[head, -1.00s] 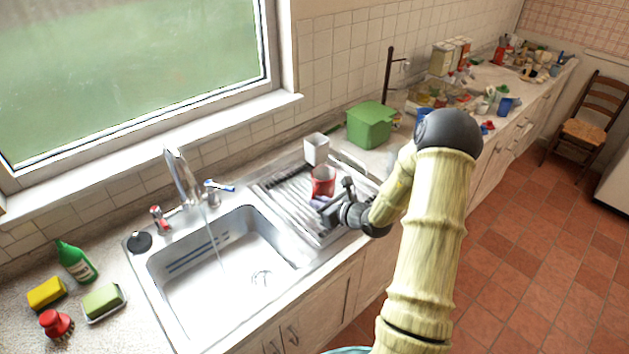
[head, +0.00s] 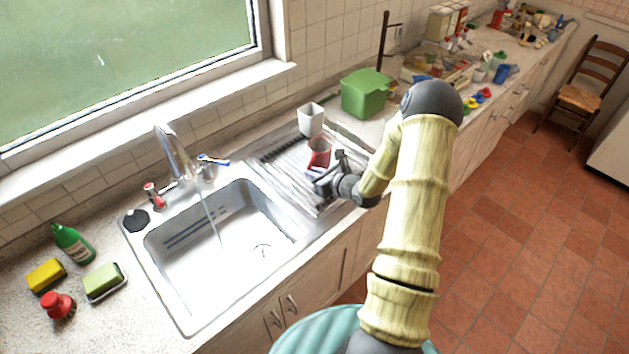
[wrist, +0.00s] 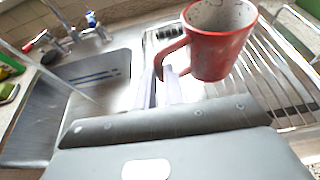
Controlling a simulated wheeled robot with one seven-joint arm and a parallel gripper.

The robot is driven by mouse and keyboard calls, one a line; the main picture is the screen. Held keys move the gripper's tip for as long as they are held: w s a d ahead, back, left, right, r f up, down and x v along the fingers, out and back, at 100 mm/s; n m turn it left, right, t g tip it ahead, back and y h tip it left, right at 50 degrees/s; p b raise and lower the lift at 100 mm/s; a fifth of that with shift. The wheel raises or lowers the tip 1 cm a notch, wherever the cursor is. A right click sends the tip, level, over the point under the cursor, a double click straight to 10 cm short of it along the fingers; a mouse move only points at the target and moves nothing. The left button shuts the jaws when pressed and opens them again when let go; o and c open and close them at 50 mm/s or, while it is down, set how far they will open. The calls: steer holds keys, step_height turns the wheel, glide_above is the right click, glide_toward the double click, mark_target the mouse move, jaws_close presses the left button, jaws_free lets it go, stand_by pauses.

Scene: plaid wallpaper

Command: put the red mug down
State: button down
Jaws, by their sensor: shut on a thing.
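The red mug (head: 319,152) is upright over the ridged drainboard (head: 285,160), right of the sink. In the wrist view the mug (wrist: 218,45) shows its pale inside and its handle turned to the left. My gripper (head: 321,178) is at the near side of the mug. In the wrist view its fingers (wrist: 163,85) are closed around the lower part of the handle. Whether the mug's base touches the drainboard is hard to tell.
A white cup (head: 311,119) stands just behind the mug. A green box (head: 366,94) is on the counter behind right. The sink (head: 222,232), with running tap (head: 176,152), lies left. Wire rack bars (wrist: 290,50) border the drainboard.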

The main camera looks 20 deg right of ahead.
steer(key=shift+f, duration=0.7)
steer(key=shift+f, duration=0.1)
steer(key=shift+f+p, duration=0.75)
steer(key=shift+f, duration=1.25)
steer(key=shift+w+f, duration=0.1)
steer(key=shift+f, duration=0.05)
steer(key=c, duration=1.5)
jaws_free()
steer(key=shift+r, duration=0.2)
